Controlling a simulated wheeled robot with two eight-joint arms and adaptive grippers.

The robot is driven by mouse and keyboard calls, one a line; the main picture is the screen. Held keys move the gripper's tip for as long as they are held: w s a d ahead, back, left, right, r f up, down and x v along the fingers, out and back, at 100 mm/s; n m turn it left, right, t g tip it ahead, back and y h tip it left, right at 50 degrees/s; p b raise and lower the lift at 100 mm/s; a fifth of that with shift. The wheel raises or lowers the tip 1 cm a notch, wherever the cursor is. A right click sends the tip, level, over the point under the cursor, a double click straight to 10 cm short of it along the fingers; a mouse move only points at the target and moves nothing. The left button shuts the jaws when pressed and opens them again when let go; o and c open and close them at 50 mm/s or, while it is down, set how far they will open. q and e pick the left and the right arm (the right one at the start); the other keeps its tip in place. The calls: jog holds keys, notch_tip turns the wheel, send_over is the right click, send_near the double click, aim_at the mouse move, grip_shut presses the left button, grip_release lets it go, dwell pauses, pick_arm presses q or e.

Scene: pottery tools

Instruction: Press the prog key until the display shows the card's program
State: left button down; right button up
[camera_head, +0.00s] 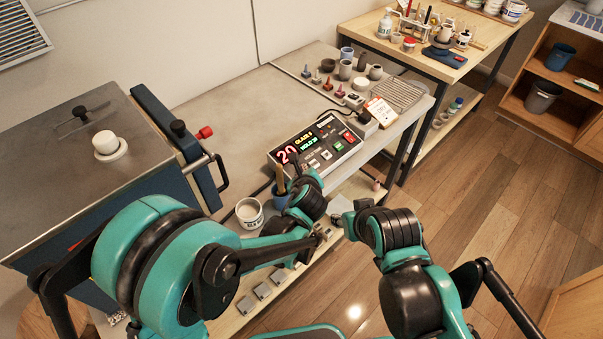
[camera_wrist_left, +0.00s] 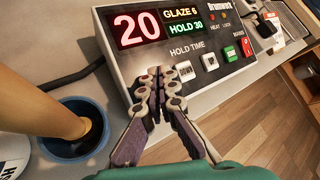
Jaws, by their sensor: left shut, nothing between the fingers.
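The controller box (camera_head: 343,157) stands at the front edge of the bench. Its display (camera_wrist_left: 139,28) shows a red 20, with GLAZE 6 and HOLD 30 beside it. Below are a DOWN key (camera_wrist_left: 184,71), an UP key (camera_wrist_left: 210,62), a green key (camera_wrist_left: 230,53) and a red key (camera_wrist_left: 247,45). I cannot make out a prog label; my fingers hide the panel's lower left. My left gripper (camera_wrist_left: 157,78) is shut and empty over that corner; contact is unclear. The card (camera_head: 381,111) stands behind the box; its print is too small to read. My right gripper's fingers are not clear.
A blue cup (camera_wrist_left: 76,128) with a wooden handle in it and a white tub (camera_head: 249,212) stand left of my left gripper. A kiln (camera_head: 75,150) fills the left. Small pots (camera_head: 345,69) and a wire rack (camera_head: 402,93) lie behind the box. The bench's middle is clear.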

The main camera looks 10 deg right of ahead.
pick_arm(q)
jog(key=shift+f+b, duration=0.3)
jog(key=shift+f, duration=0.05)
jog(key=shift+r, duration=0.2)
dwell(0.4)
jog(key=shift+s+d+r+p, duration=0.1)
jog(key=shift+r+p, duration=0.45)
jog(key=shift+r, duration=0.05)
jog(key=r+p, duration=0.2)
jog(key=r, duration=0.1)
jog(key=s+r+p, duration=0.1)
jog(key=r, duration=0.1)
jog(key=shift+d+p, duration=0.3)
jog(key=shift+f, duration=0.1)
jog(key=shift+s, duration=0.1)
